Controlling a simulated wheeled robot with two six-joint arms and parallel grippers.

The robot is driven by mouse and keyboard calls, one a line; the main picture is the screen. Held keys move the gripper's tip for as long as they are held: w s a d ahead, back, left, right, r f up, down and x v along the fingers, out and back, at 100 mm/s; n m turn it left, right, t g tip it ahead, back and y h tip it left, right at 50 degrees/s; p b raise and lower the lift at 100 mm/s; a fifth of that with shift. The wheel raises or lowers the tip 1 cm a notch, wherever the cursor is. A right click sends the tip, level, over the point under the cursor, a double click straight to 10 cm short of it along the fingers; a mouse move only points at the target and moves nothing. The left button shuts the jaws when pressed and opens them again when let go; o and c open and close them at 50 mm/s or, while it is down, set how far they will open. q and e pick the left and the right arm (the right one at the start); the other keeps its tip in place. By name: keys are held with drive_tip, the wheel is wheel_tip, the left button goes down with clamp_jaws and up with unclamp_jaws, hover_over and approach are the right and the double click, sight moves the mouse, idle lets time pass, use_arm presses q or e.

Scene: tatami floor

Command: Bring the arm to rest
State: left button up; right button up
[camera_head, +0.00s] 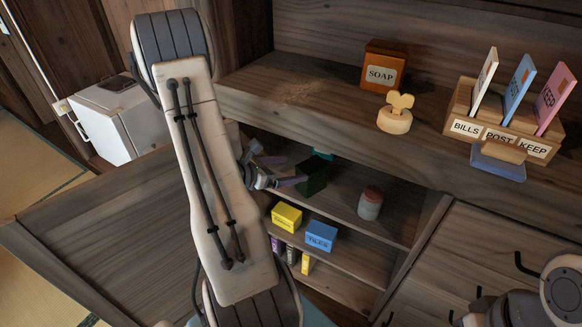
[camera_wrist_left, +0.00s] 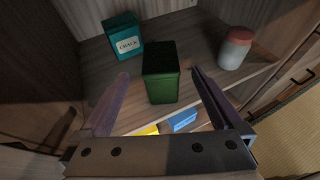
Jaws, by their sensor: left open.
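My left arm reaches down through the middle of the head view. Its gripper (camera_head: 283,179) is at the upper compartment of the open cabinet. In the left wrist view the gripper (camera_wrist_left: 160,76) is open, with its two fingers spread wide and nothing held. A dark green box (camera_wrist_left: 161,84) stands on the shelf ahead, seen between the fingers with a gap on each side. The green box also shows in the head view (camera_head: 313,176), just right of the gripper. Part of my right arm shows at the lower right of the head view; I cannot make out its jaws.
The shelf also holds a teal CHALK box (camera_wrist_left: 123,38) and a red-lidded jar (camera_wrist_left: 235,48). Below are a yellow box (camera_head: 286,217) and a blue TILES box (camera_head: 321,236). The counter above carries a SOAP box (camera_head: 384,66), a wooden piece (camera_head: 394,120) and a letter sorter (camera_head: 499,137).

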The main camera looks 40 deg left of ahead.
sight(314, 163)
use_arm(q)
drive_tip(key=shift+w, duration=0.1)
drive_tip(key=b+x, duration=0.2)
drive_tip(key=x, duration=1)
drive_tip(key=shift+f, duration=0.3)
drive_tip(key=shift+s+r+p, duration=0.2)
drive_tip(key=shift+r, duration=0.4)
drive_tip(key=shift+s+r+p, duration=0.15)
drive_tip(key=shift+r+p, duration=0.05)
drive_tip(key=shift+r, duration=0.35)
drive_tip(key=shift+s+a+f, duration=0.1)
drive_tip(key=shift+s, duration=0.4)
drive_tip(key=shift+w, duration=0.1)
